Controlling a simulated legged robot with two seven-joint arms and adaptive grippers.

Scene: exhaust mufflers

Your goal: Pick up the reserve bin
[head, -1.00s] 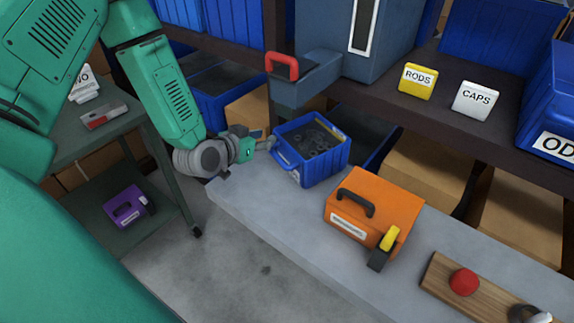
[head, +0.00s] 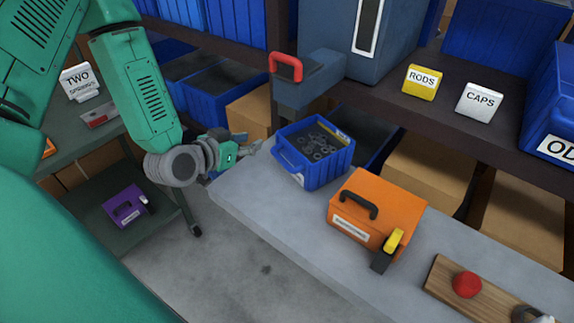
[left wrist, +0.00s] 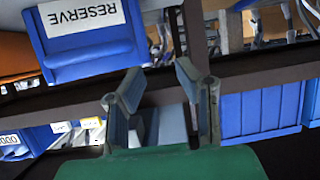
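The reserve bin (head: 318,170) is a blue open bin with grey rings inside, standing upright on the grey bench in the head view. In the left wrist view the bin (left wrist: 88,68) shows at the upper left, with its white RESERVE label upside down. My left gripper (head: 254,146) is just left of the bin, pointing toward it, with a small gap between. In the left wrist view the two fingers of my left gripper (left wrist: 158,84) are apart with nothing between them. My right gripper is not in view.
An orange toolbox (head: 377,208) stands close right of the bin. A grey arm with a red handle (head: 286,66) juts out above and behind it. A shelf (head: 480,125) runs behind the bench. A green cart (head: 60,150) is at left. Free floor lies between cart and bench.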

